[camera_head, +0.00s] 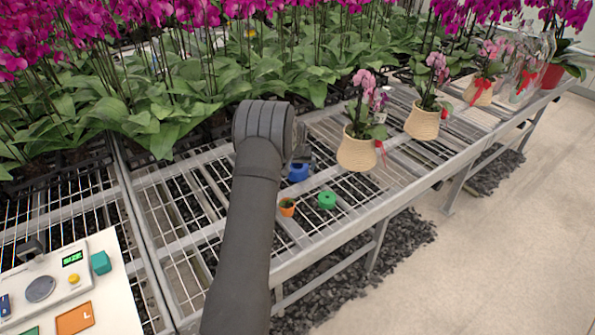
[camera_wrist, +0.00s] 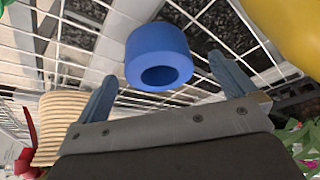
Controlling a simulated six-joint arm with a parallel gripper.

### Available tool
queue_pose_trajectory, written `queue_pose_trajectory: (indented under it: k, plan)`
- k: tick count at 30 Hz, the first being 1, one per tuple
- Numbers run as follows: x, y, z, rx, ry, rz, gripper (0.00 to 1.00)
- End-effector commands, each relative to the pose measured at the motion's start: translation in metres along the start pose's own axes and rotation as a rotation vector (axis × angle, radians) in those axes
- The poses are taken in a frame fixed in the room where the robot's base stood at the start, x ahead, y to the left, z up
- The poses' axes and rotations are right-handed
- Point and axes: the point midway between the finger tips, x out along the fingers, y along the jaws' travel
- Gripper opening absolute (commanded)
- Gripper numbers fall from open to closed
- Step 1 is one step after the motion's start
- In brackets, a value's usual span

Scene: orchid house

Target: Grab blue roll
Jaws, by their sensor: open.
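The blue roll (camera_wrist: 155,48) is a short thick ring with a hole, seen large in the wrist view between and just beyond my fingertips. In the head view the blue roll (camera_head: 298,172) sits on the wire-mesh bench, partly hidden by my gripper and arm. My gripper (camera_wrist: 168,88) is open in the wrist view, with one finger on each side of the roll and nothing held. In the head view my gripper (camera_head: 303,150) is mostly hidden behind my wrist; I cannot tell there whether it touches the roll.
A green roll (camera_head: 327,200) and a small orange pot (camera_head: 287,207) stand nearby on the mesh bench (camera_head: 342,214). A woven basket with a pink orchid (camera_head: 357,152) stands to the right. Dense orchids (camera_head: 180,100) fill the back. A white panel (camera_head: 112,300) is at lower left.

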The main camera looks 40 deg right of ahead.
Motion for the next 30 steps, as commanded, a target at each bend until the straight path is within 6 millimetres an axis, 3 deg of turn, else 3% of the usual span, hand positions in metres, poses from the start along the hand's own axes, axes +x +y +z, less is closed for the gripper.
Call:
queue_pose_trajectory:
  k: [7,17,25,30]
  plan:
    - [0.031,0.003,-0.002,0.0,0.0,-0.001,1.0]
    - [0.036,0.003,-0.002,-0.001,0.0,-0.001,1.0]
    - [0.036,0.003,-0.002,-0.001,0.0,-0.001,0.47]
    - [0.035,0.003,-0.003,-0.001,0.001,-0.001,0.46]
